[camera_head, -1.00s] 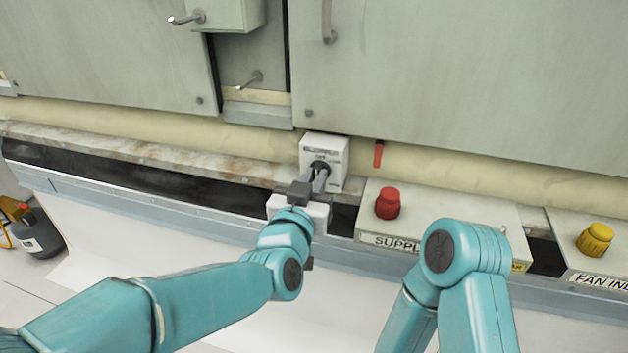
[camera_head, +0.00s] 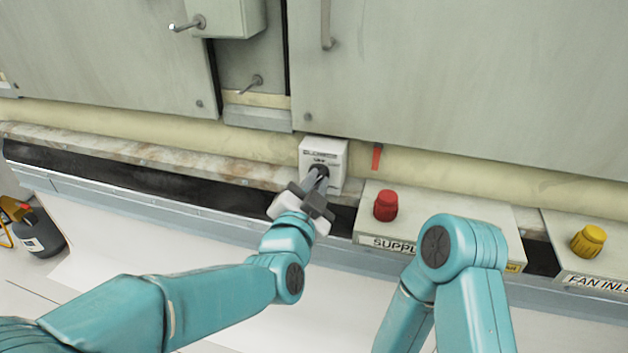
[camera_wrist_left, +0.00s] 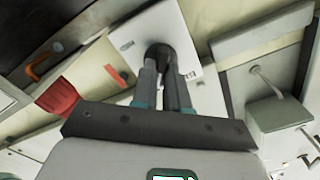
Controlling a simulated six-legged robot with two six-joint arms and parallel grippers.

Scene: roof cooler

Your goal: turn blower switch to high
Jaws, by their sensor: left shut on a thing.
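The blower switch is a white box (camera_head: 333,152) with a dark round knob (camera_head: 320,169) on its front, below the large cabinet panels in the head view. My left gripper (camera_head: 317,178) reaches it from below and is shut on the knob. In the left wrist view the two fingers (camera_wrist_left: 171,88) hold the dark knob (camera_wrist_left: 158,53) from both sides, in front of the white switch plate (camera_wrist_left: 190,32). The lettering on the box is too small to read, and the fingers partly hide the knob. My right arm shows at the lower right; its gripper is out of view.
A box with a red knob (camera_head: 385,205) stands right of the switch, and one with a yellow knob (camera_head: 588,241) is at the far right. A red lever (camera_head: 377,156) hangs close to the switch. A dark container (camera_head: 40,233) stands at the far left.

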